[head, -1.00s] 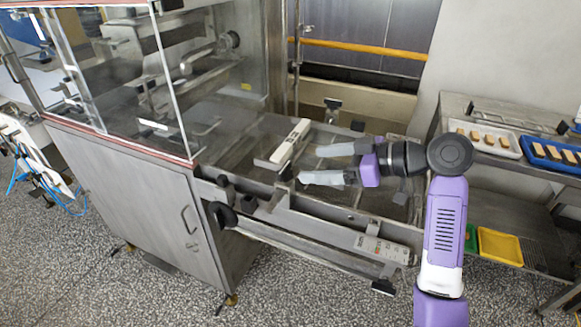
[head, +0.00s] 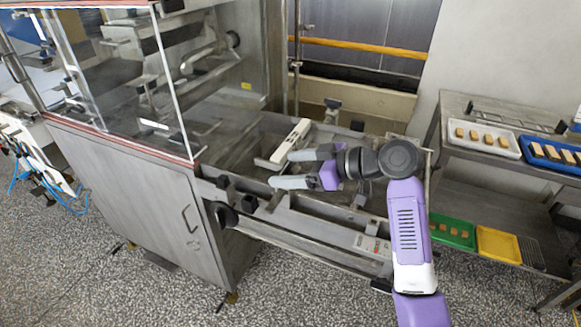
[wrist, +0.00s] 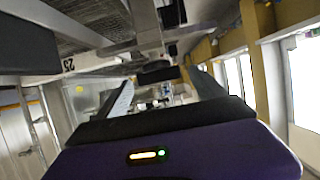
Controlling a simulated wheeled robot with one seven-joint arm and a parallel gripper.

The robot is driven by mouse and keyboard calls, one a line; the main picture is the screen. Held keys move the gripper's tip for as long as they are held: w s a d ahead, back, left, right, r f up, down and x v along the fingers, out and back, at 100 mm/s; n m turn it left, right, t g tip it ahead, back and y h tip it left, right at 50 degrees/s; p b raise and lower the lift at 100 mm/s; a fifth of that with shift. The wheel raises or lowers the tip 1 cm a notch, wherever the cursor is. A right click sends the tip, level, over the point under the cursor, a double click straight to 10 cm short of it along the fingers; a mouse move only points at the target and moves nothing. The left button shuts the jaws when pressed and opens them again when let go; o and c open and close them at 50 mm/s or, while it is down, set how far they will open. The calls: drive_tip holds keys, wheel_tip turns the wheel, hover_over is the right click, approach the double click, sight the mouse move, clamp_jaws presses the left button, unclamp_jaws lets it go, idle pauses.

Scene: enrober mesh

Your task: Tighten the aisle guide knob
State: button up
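My gripper (head: 282,169) is open and empty, its two grey fingers apart above the near rail of the machine's conveyor. In the wrist view, a dark block-like knob (wrist: 158,75) shows between the fingers, beyond their tips; it appears apart from them. In the head view, the fingers and the frame hide most of that spot. Other black knobs, one round (head: 226,215) and one smaller (head: 250,203), sit on the near side, left of my gripper. I cannot tell for certain which knob is the aisle guide's. A pale guide bar (head: 290,142) lies just behind the fingertips.
The steel cabinet with clear panels (head: 125,190) stands left. The conveyor's near rail (head: 310,238) runs below my arm. At right, a steel rack holds a white tray (head: 507,149), a blue tray (head: 566,166), a green tray (head: 436,231) and a yellow tray (head: 497,256). The floor in front is clear.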

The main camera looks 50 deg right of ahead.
drive_tip(key=c, duration=1.3)
drive_tip(key=shift+a+m+h, duration=0.1)
drive_tip(key=shift+m+h, duration=0.3)
drive_tip(key=m+h+p, duration=0.3)
drive_tip(key=h, duration=0.1)
drive_tip(key=shift+a+r+m+t, duration=0.2)
drive_tip(key=shift+a+m+t, duration=0.1)
drive_tip(key=shift+a, duration=0.05)
drive_tip(key=m+h+p, duration=0.1)
drive_tip(key=h, duration=0.1)
drive_tip(key=m+h+p, duration=0.1)
drive_tip(key=m+p, duration=0.1)
drive_tip(key=shift+a+h, duration=0.2)
drive_tip(key=shift+h, duration=0.2)
drive_tip(key=shift+w+a+m+g+h+p, duration=0.15)
drive_tip(key=shift+m+g+h+p, duration=0.5)
drive_tip(key=shift+m+h, duration=0.5)
drive_tip(key=m+g+h, duration=0.1)
drive_tip(key=m+h, duration=0.1)
drive_tip(key=m+g+h+b, duration=0.1)
drive_tip(key=m+g+h, duration=0.1)
drive_tip(key=shift+w+a+f, duration=0.15)
drive_tip(key=shift+w+f, duration=0.05)
drive_tip(key=m+g+h+b, duration=0.2)
drive_tip(key=m+g+b, duration=0.1)
drive_tip(key=m+g, duration=0.1)
drive_tip(key=shift+w, duration=0.15)
drive_tip(key=shift+m+g, duration=0.25)
drive_tip(key=shift+g, duration=0.1)
